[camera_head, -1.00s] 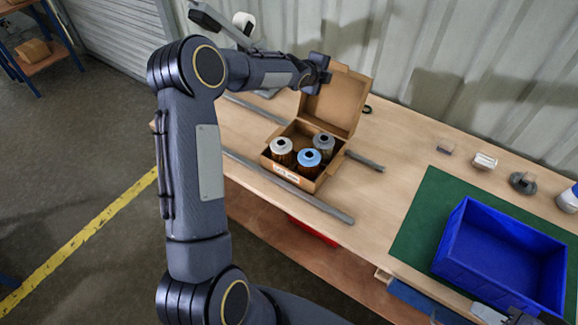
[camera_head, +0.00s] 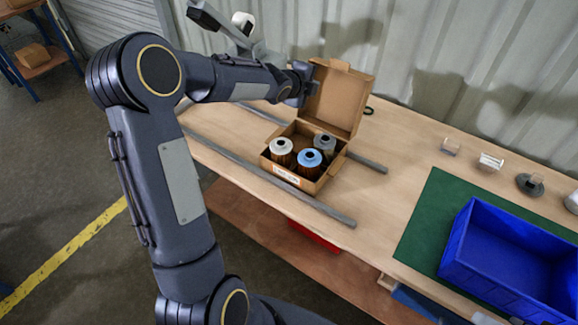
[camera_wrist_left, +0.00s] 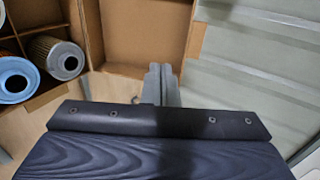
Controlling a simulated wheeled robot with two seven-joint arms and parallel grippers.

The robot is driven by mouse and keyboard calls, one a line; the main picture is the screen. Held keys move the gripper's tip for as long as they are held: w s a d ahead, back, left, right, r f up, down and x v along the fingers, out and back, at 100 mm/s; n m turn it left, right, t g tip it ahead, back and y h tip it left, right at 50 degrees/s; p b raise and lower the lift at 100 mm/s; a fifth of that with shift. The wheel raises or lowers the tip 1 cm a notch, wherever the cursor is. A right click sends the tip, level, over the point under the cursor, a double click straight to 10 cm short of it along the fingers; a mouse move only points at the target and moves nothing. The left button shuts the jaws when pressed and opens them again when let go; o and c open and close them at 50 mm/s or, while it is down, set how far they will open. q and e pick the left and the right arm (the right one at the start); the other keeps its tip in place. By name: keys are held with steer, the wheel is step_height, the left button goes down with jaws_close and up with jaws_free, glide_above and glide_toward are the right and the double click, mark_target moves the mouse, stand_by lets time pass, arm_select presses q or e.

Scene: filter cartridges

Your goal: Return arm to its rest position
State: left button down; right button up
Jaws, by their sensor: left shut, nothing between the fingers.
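My left arm comes in from the left of the head view, its elbow raised and its forearm reaching right. My left gripper (camera_head: 298,88) is beside the open lid (camera_head: 337,98) of a cardboard box (camera_head: 287,176). In the left wrist view the fingers (camera_wrist_left: 161,84) are shut together with nothing between them, in front of the lid; I cannot tell if they touch it. The box holds a white-topped cartridge (camera_head: 281,146), a blue-topped cartridge (camera_head: 309,159) and a grey-topped cartridge (camera_head: 325,143).
Grey rails (camera_head: 262,178) lie along the wooden table (camera_head: 375,205) by the box. A blue bin (camera_head: 478,268) stands on a green mat (camera_head: 423,225) at the right. Several small items, including a dark round piece (camera_head: 529,185), line the back. A corrugated wall (camera_head: 480,80) rises behind.

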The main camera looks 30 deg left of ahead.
stand_by(0.3)
arm_select(q)
steer(key=s+d+r+n+g, duration=0.1)
steer(key=s+r+n+g, duration=0.3)
steer(key=s+n, duration=1)
steer(key=s+d+f+n+g+h, duration=0.1)
steer(key=s+d, duration=0.4)
steer(key=s, duration=0.8)
steer(key=s+d+f+n+g+h, duration=0.1)
steer(key=s+d+n, duration=0.3)
steer(key=s, duration=1)
steer(key=shift+d+f+n+h, duration=0.4)
steer(key=shift+f+n+h, duration=0.1)
steer(key=shift+f+n, duration=0.4)
